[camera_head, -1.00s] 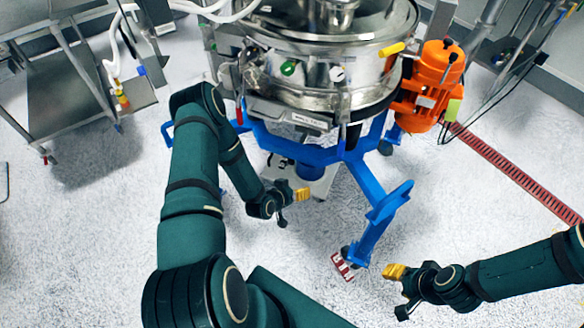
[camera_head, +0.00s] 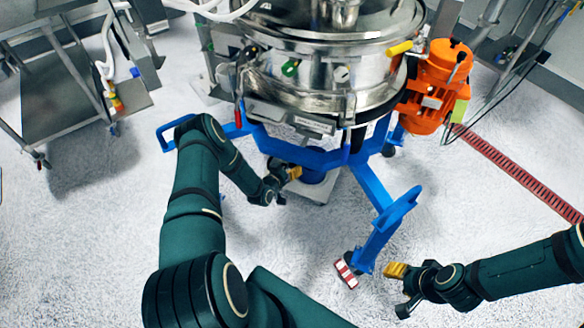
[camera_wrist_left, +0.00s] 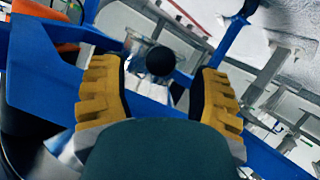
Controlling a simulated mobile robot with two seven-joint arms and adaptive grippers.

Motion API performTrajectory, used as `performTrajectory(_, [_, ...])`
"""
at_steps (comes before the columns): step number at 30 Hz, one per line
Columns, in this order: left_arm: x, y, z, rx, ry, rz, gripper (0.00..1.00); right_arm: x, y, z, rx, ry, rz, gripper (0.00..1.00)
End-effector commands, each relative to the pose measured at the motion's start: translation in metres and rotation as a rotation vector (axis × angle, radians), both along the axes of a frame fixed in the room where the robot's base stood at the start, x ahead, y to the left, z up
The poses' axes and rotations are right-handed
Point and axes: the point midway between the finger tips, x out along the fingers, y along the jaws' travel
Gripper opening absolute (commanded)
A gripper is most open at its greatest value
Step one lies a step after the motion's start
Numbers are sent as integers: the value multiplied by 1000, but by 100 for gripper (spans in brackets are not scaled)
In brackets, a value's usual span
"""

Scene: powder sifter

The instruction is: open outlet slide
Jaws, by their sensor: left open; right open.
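The powder sifter (camera_head: 320,75) is a shiny steel drum on a blue frame (camera_head: 300,152). I cannot make out the outlet slide as such in the head view. In the left wrist view, a black ball knob (camera_wrist_left: 160,60) shows beyond and between the fingertips, apart from both. I cannot tell what it belongs to. My left gripper (camera_head: 290,178) is open under the drum, by the blue frame; its yellow-padded fingers (camera_wrist_left: 160,95) also show in the left wrist view with nothing between them. My right gripper (camera_head: 396,278) is out over the floor, right of the frame's front leg, empty.
Blue frame bars (camera_wrist_left: 45,70) cross the left wrist view close to the fingers. An orange motor (camera_head: 435,85) hangs at the drum's right. A metal cart (camera_head: 65,85) stands at the left. A red floor grating (camera_head: 510,175) runs at the right. The foreground floor is clear.

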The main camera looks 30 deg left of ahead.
Motion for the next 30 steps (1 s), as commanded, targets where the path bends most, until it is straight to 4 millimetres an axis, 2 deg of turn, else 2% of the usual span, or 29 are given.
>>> performTrajectory(3, [14,0,-7,1,0,0,62,1,0,-6,0,-3,-1,47])
performTrajectory(7, [23,1,-10,1,0,1,62,2,0,-8,-1,-4,0,47])
performTrajectory(18, [26,1,-10,0,1,0,61,2,0,-8,-1,-5,-1,47])
performTrajectory(23, [26,1,-10,0,1,0,5,2,0,-8,-1,-4,0,47])
performTrajectory(24, [26,1,-10,0,1,0,0,2,0,-8,-1,-4,0,47])
performTrajectory(28, [25,1,-10,0,2,0,0,2,0,-7,-1,-4,0,47])
performTrajectory(30, [17,1,-10,0,3,0,0,1,0,-4,0,-3,-1,47])
